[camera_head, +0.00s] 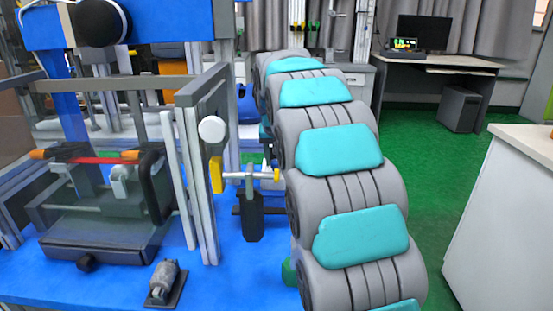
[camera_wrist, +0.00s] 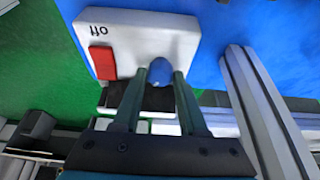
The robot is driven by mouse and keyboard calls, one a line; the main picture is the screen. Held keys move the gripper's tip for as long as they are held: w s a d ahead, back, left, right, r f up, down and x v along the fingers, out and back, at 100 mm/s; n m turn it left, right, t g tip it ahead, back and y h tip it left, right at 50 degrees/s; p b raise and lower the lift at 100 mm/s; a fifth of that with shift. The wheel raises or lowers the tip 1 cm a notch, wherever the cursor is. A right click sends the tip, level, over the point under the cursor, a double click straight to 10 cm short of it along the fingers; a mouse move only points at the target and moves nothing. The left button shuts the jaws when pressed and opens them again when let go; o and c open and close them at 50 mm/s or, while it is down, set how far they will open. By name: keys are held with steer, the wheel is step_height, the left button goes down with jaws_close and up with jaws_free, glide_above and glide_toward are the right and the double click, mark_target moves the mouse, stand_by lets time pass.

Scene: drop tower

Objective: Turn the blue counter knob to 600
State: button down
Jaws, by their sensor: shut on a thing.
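The blue counter knob (camera_wrist: 159,71) sits on the face of a white counter box (camera_wrist: 150,36) in the wrist view. My gripper (camera_wrist: 160,78) has one finger on each side of the knob and is shut on it. A red switch (camera_wrist: 103,62) is on the same face, beside the printed word "off", which appears upside down. No number or scale can be read, so the knob's setting cannot be told. In the head view my arm stretches away from me, and my gripper, the knob and the counter box cannot be made out there.
A metal frame (camera_head: 208,150) stands on the blue table (camera_head: 235,285), left of my arm. A small grey device (camera_head: 163,281) lies near the front. A white cabinet (camera_head: 505,205) is at right, with green floor (camera_head: 432,170) between. A metal post (camera_wrist: 265,115) stands close right of my gripper.

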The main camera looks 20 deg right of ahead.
steer(key=m+h, duration=0.1)
steer(key=m, duration=0.2)
steer(key=m+g, duration=0.1)
steer(key=m, duration=0.2)
steer(key=shift+w+a+h, duration=0.1)
steer(key=shift+w+h, duration=0.05)
steer(key=shift+h, duration=0.25)
steer(key=shift+g, duration=0.3)
steer(key=shift+c, duration=2.2)
jaws_free()
steer(key=v, duration=0.8)
steer(key=shift+f, duration=0.1)
